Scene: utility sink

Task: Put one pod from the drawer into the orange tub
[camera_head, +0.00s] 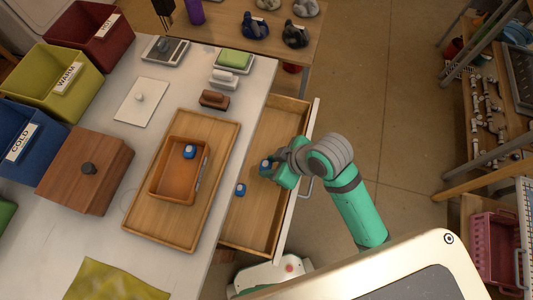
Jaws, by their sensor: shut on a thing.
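The orange tub (173,178) stands on a wooden tray on the white counter, and one blue pod (189,152) lies inside it. The wooden drawer (262,222) is pulled open below the counter's right edge. A second blue pod (240,189) lies in the drawer near its left side. My gripper (268,168) is over the drawer, shut on another blue pod (265,164). My green fingers partly hide this pod. How high it is above the drawer floor I cannot tell.
The wooden tray (153,222) has a raised rim around the tub. The drawer's front wall (291,205) stands just under my arm. A brown brush (214,99) and a wooden box (84,170) with a knob stand near the tray. Open floor lies to the right.

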